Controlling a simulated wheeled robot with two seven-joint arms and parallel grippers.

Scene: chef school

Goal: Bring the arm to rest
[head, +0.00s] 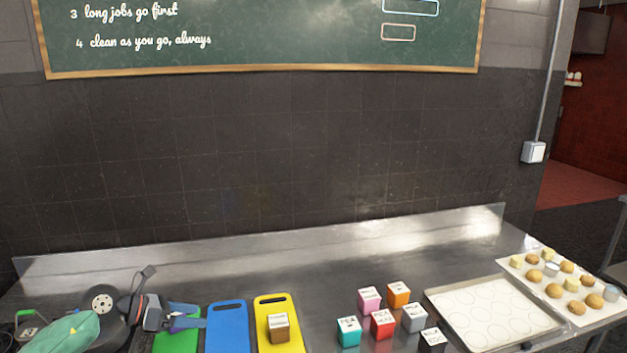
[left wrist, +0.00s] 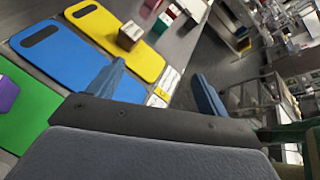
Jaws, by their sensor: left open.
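My left gripper (head: 190,316) is at the lower left of the head view, over the green cutting board (head: 170,343). Its two blue fingers stand apart, and in the left wrist view the gripper (left wrist: 156,90) has nothing between them. The arm behind it, dark and grey, comes in from the left edge. In the left wrist view a purple block (left wrist: 7,94) lies on the green board, outside the fingers. My right gripper does not show.
A blue board (head: 227,328) and a yellow board (head: 290,342) with a brown block (head: 278,328) lie right of the gripper. Several coloured blocks, including a red one (head: 382,323), stand mid-counter. A lined tray (head: 480,310) and a tray of cookies (head: 590,318) are at right.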

